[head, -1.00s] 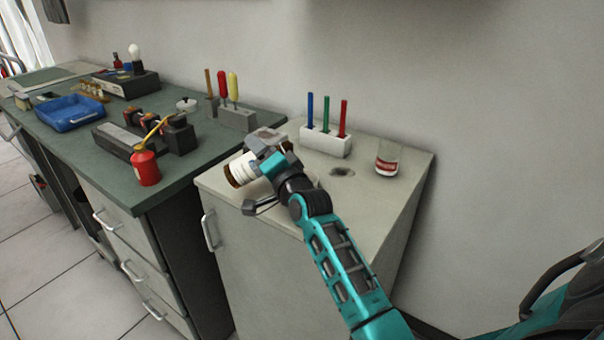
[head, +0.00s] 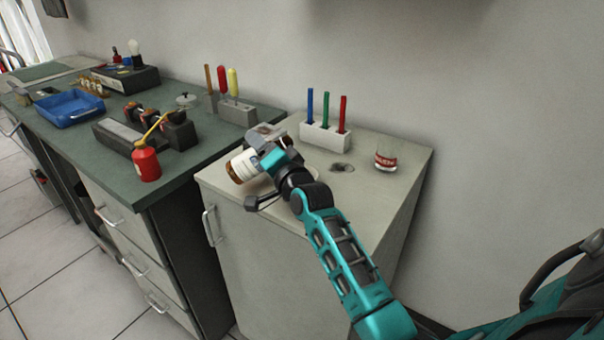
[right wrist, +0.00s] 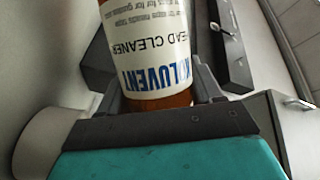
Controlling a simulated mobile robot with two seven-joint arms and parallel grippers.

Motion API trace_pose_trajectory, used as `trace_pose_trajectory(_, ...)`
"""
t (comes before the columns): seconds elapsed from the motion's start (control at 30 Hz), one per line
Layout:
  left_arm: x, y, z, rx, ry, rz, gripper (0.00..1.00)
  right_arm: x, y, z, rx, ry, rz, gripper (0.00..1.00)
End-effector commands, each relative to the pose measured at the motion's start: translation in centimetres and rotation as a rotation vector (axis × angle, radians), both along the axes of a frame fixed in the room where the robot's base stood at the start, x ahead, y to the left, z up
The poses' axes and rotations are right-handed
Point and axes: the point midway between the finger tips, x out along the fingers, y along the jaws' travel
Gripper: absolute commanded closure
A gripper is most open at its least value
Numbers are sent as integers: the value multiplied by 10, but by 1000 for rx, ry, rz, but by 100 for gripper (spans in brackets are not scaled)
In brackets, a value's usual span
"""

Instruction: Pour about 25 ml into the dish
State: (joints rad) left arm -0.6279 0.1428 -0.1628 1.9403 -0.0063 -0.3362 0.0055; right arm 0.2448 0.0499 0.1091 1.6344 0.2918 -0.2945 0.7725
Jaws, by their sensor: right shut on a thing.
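My right gripper (head: 262,152) is shut on a brown bottle (head: 243,167) with a white label, above the front left of the pale cabinet top. The bottle is tilted, with a brown end pointing down to the left. In the right wrist view the bottle (right wrist: 150,55) sits between the fingers, and its label reads "head cleaner". Its mouth and any flow of liquid cannot be made out. A pale round thing (right wrist: 42,138), which looks like the dish, shows at the left of the right wrist view. In the head view my gripper and arm mostly hide it. My left gripper is out of view.
On the pale cabinet top (head: 385,200) stand a white block (head: 325,138) with coloured sticks and a glass (head: 386,157) with a red label. A dark patch (head: 342,168) lies between. The green bench (head: 85,140) at left holds a red oil can (head: 146,163) and a blue tray (head: 70,108).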

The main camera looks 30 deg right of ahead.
Motion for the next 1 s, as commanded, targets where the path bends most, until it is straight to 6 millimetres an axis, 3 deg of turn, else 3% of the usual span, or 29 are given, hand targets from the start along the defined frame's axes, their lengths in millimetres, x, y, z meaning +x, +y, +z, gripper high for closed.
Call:
trace_pose_trajectory(0.67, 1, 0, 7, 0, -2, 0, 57, 0, -1, 5, -17, 4, 0, 77)
trace_pose_trajectory(0.9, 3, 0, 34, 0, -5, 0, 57, -2, -6, 14, -107, 42, -1, 77)
trace_pose_trajectory(1.0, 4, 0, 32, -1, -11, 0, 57, -5, -14, -1, -278, 110, -2, 77)
